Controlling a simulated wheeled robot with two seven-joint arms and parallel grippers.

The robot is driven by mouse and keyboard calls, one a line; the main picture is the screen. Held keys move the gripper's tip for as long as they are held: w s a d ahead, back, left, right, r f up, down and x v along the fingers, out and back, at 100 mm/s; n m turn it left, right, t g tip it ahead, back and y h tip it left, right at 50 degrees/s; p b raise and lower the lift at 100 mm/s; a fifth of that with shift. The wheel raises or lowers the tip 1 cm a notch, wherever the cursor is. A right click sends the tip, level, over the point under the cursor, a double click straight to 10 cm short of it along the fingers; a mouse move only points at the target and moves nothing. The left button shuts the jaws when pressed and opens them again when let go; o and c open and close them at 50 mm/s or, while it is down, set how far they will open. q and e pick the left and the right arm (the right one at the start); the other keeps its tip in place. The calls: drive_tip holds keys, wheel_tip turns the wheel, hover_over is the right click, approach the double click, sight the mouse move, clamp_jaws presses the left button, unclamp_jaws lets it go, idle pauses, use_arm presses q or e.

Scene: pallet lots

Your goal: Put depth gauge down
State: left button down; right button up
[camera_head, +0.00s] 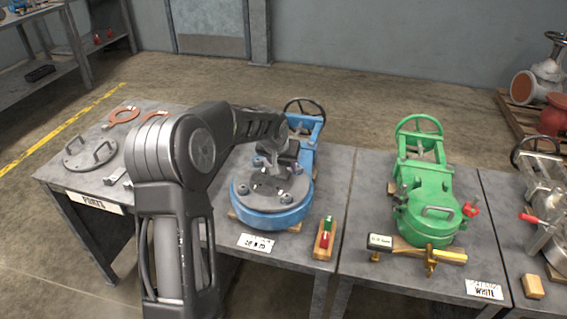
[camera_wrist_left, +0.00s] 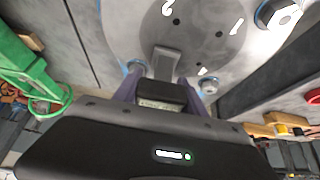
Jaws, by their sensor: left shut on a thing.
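My left gripper (camera_head: 272,165) reaches down over the blue valve (camera_head: 270,218), above its round grey top plate (camera_head: 262,200). In the left wrist view its two fingers are shut on a small grey metal piece, which looks like the depth gauge (camera_wrist_left: 166,62). The gauge points at the grey plate (camera_wrist_left: 215,50). I cannot tell whether it touches the plate. Most of the gauge is hidden by the gripper in the head view. Several bolts with nuts (camera_wrist_left: 283,14) stand around the plate's edge. My right gripper is not in view.
A wooden block with red and green pieces (camera_head: 325,238) lies right of the blue valve. A green valve (camera_head: 424,195) stands on the table to the right. A grey lid with two handles (camera_head: 90,153) and orange rings (camera_head: 124,115) lie at the left.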

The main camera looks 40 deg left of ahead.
use_arm(q)
drive_tip(key=shift+s+f+b, duration=0.3)
drive_tip(key=shift+f+b, duration=0.05)
drive_tip(key=shift+f, duration=0.4)
drive_tip(key=c, duration=0.6)
unclamp_jaws()
drive_tip(key=shift+s+f, duration=0.1)
drive_tip(key=shift+c, duration=0.2)
drive_tip(key=shift+d, duration=0.15)
drive_tip(key=shift+w+r+p, duration=0.2)
drive_tip(key=shift+r+p, duration=0.5)
drive_tip(key=shift+r, duration=0.15)
drive_tip(key=v, duration=1.1)
drive_tip(key=shift+r, duration=0.4)
drive_tip(key=shift+s, duration=0.1)
